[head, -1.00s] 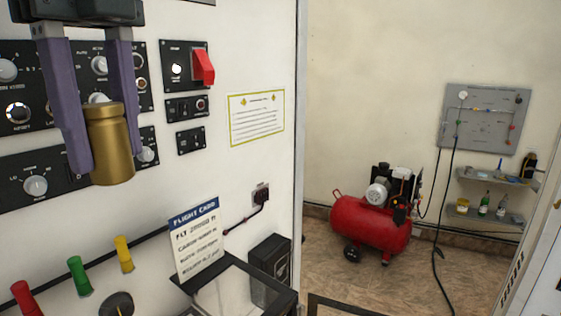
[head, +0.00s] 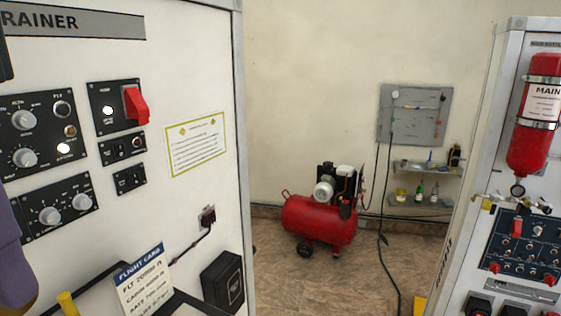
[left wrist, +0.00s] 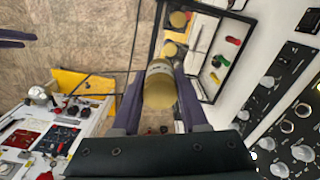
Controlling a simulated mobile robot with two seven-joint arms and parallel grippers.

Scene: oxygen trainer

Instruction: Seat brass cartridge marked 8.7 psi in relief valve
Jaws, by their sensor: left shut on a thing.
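My left gripper (left wrist: 157,103) is shut on a brass cartridge (left wrist: 161,90), a gold cylinder with a pale marked band. The marking is too small to read. In the head view only one purple finger of my left gripper and a sliver of the cartridge show at the lower left edge. Two more brass-coloured round pieces (left wrist: 178,19) (left wrist: 170,49) lie beyond the held one in the left wrist view. Purple finger-like parts (left wrist: 12,39), likely my right gripper, show at that view's left edge; their opening is unclear. I cannot make out the relief valve.
The trainer panel (head: 190,70) with knobs and a red switch cover stands at left, a flight card (head: 145,284) below it. A red compressor (head: 318,220) stands on the floor behind. At right is a cabinet with a red cylinder (head: 535,150). Floor between is open.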

